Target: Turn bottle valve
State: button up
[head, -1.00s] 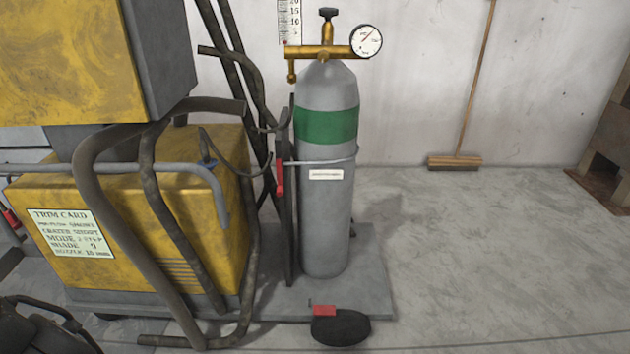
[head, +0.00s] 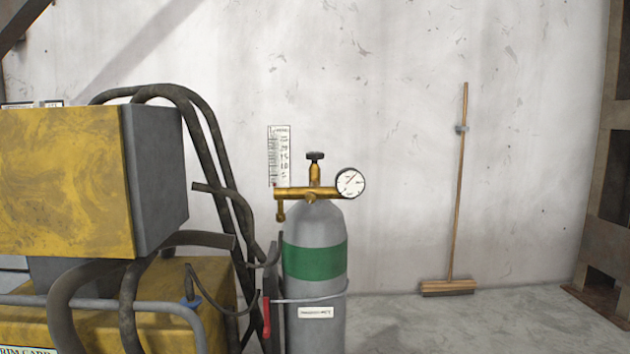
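A grey gas bottle (head: 316,227) with a green band stands upright in the head view, right of the yellow machine. On its top is a brass valve body (head: 306,193) with a black knob (head: 315,156) on a short brass stem. A round white gauge (head: 350,183) sits at the right end of the brass piece. A grey hoop goes around the bottle near its white label. The bottle's lower part is cut off by the bottom edge. My gripper is not in view.
A yellow and grey machine (head: 64,184) with thick dark hoses (head: 205,115) fills the left. A white scale card (head: 279,155) hangs on the wall behind the bottle. A broom (head: 457,200) leans on the wall at right, beside a rusty frame (head: 608,225). Floor right of the bottle is clear.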

aim_at(314, 156)
jog(key=i+l+z, duration=0.15)
jog(key=i+l, duration=0.15)
jog(key=i, duration=0.15)
jog(key=i+l+z, duration=0.15)
jog(key=i, duration=0.3)
jog(key=i+l+z, duration=0.2)
jog(key=i, duration=0.3)
jog(key=i+j, duration=0.35)
